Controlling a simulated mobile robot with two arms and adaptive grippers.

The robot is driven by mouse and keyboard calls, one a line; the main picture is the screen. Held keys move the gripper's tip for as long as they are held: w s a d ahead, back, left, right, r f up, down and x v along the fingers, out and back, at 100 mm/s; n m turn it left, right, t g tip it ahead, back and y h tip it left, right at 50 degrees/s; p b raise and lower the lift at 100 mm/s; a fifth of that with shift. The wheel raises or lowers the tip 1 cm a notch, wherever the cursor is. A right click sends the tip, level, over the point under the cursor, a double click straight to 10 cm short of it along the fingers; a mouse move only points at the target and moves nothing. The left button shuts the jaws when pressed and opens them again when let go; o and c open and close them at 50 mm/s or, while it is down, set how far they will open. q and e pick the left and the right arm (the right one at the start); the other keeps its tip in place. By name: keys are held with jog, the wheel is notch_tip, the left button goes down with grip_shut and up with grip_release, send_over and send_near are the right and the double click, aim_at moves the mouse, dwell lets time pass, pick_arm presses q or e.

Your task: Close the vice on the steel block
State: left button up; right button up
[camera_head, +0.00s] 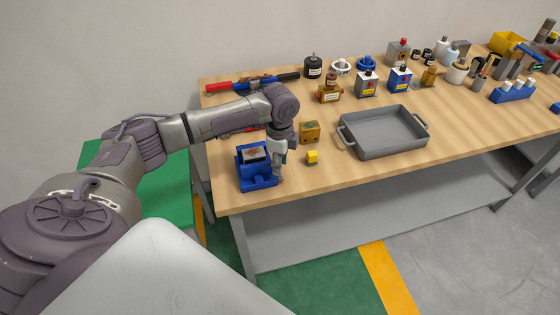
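The blue vice (257,182) stands near the front left corner of the workbench. The steel block (254,153) shows as a grey piece with a reddish patch at the top of the vice, between its jaws. Whether the jaws touch it I cannot tell. My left gripper (279,172) points down at the right side of the vice, close to it. Its fingers are small and partly merged with the vice, so their opening is unclear. My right gripper is out of view.
A grey metal tray (383,149) lies further right. Several bottles, fixtures and tools line the bench's back. The wooden bench top (335,180) is clear in front.

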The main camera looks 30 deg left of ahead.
pick_arm(q)
jog(key=shift+f, duration=0.3)
grip_shut()
jog(key=shift+w, duration=0.1)
